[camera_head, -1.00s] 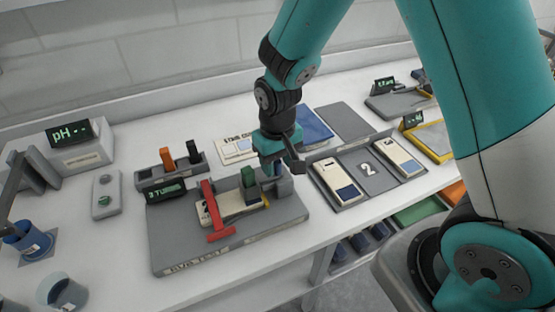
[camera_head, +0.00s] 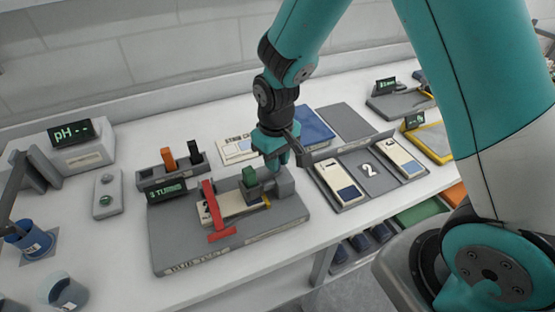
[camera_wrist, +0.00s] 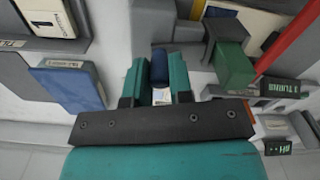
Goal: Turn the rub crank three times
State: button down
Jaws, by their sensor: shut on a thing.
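The rub tester is a grey base (camera_head: 175,255) on the bench, labelled along its front edge. A red clamp (camera_head: 211,196) lies across the pale strip on it, with a green block (camera_head: 250,178) beside it. A grey crank housing (camera_head: 285,182) stands at its right end. My gripper (camera_head: 277,160) is behind this housing, low over the tester. In the wrist view its two teal fingers are shut on the blue crank knob (camera_wrist: 159,64), which stands between them. The crank arm is mostly hidden. A small display (camera_head: 165,190) reads what looks like "3 TURNS".
A rack with an orange handle (camera_head: 168,159) and a black handle stands behind the tester. A grey tray (camera_head: 345,203) with pale cards lies to the right, with a blue pad (camera_head: 312,126) behind. A pH meter (camera_head: 74,133) and blue cups are at left.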

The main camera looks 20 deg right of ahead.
jog(key=c, duration=1)
grip_release()
jog(key=shift+r, duration=0.15)
notch_tip(320, 180, up, 17)
jog(key=shift+r+b, duration=0.1)
jog(key=shift+b, duration=1.05)
jog(key=s+a+n+y, duration=0.1)
jog(key=s, duration=0.5)
jog(key=s+a+n+y, duration=0.1)
jog(key=s+a, duration=0.1)
jog(key=s, duration=0.5)
jog(key=s+a+n+y, duration=0.1)
jog(key=s+y, duration=0.1)
jog(key=s, duration=0.4)
jog(key=shift+s+a+r+n, duration=0.2)
jog(key=shift+s+a+n, duration=0.1)
jog(key=shift+s+n, duration=0.1)
